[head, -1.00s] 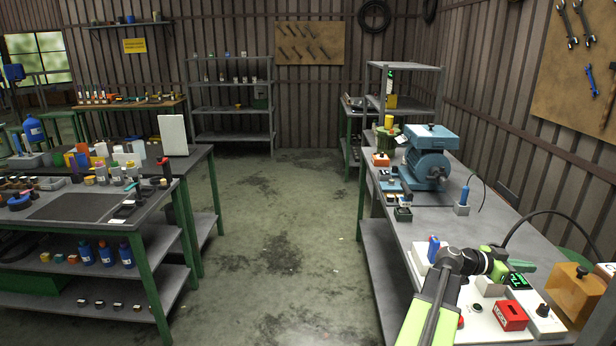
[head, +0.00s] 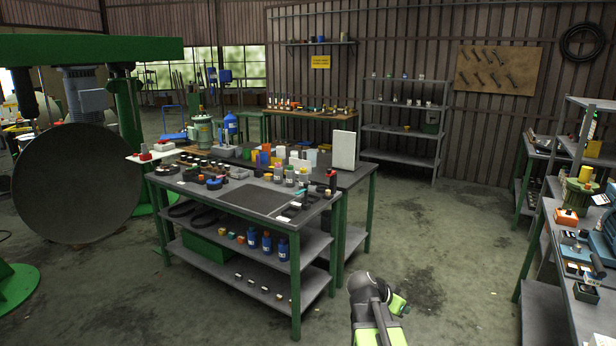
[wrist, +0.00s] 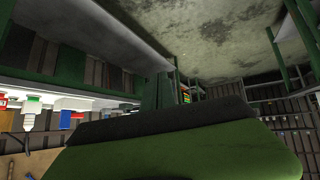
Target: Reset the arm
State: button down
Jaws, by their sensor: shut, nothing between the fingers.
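My arm shows at the bottom centre of the head view, short and folded close to me, with black and bright green links. My gripper (head: 399,304) is a small green and black end at its right side, mostly hidden by the wrist. It is shut and empty, over the open floor and apart from the benches. In the wrist view a large green and black part of mine fills the lower middle, and the room appears upside down.
A workbench (head: 205,192) with bottles, small parts and a dark mat stands left of my arm. Another bench (head: 594,322) with a blue machine is at the right edge. A large dark disc (head: 75,185) stands far left. Clear floor (head: 440,260) lies between the benches.

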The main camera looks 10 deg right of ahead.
jog(key=s+a+f+n+y, duration=0.2)
jog(key=a+n+y, duration=0.1)
jog(key=a, duration=0.6)
jog(key=s+a+f+n+g+y, duration=0.1)
jog(key=s+a+f+n+y, duration=0.1)
jog(key=a+n, duration=0.4)
jog(key=s+a+f+n+g+y, duration=0.1)
jog(key=s+a+f+n+y, duration=0.1)
jog(key=a, duration=1.2)
jog(key=shift+s+a+f+n+y, duration=0.3)
jog(key=shift+s+n+y, duration=0.2)
jog(key=shift+n+y, duration=0.6)
